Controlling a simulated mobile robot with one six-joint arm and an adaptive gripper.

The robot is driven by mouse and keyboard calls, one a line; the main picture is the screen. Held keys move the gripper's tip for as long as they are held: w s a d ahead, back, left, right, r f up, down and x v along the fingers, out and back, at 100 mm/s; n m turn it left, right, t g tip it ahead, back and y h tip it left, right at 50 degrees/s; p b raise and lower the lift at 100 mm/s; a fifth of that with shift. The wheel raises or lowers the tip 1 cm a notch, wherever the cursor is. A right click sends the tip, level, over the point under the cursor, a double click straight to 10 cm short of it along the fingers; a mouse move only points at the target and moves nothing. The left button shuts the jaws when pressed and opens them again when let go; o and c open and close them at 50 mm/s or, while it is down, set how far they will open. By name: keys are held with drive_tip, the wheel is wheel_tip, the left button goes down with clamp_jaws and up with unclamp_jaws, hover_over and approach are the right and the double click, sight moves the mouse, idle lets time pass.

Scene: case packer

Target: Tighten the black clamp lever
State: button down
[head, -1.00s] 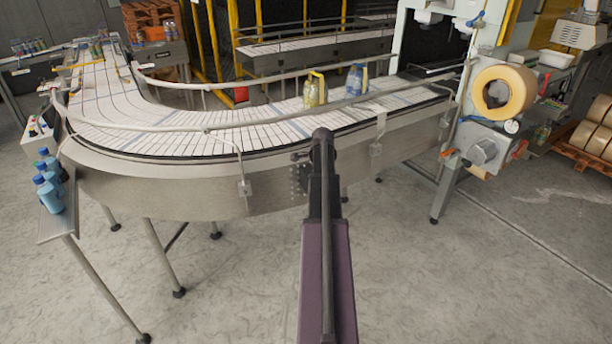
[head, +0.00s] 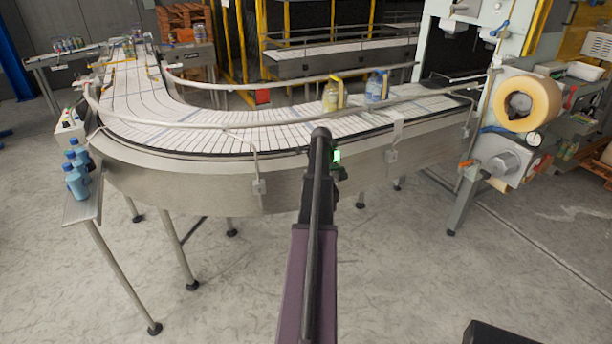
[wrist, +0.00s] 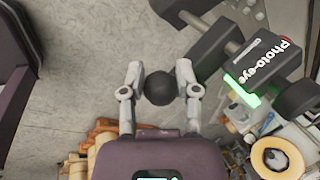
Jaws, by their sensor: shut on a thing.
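The round black knob (wrist: 159,89), apparently the end of the black clamp lever, sits between the two grey fingers of my gripper (wrist: 160,86) in the wrist view. The fingers are shut on it from left and right. The rest of the lever is hard to make out. Just right of it is a black box labelled "Photo-eye" (wrist: 266,62) with a bright green light, with dark blocks and a grey rod beside it. In the head view the green light (head: 337,155) shows at the conveyor's side, right of my arm, which hides my gripper and the knob.
Blue bottles (head: 75,178) stand on a side shelf at left. A machine with a tape roll (head: 527,103) stands at right. The near floor is mostly clear.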

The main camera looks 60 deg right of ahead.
drive_tip(key=shift+s+d, duration=0.15)
drive_tip(key=shift+s, duration=0.25)
drive_tip(key=shift+w+d+r, duration=0.1)
drive_tip(key=shift+d, duration=0.05)
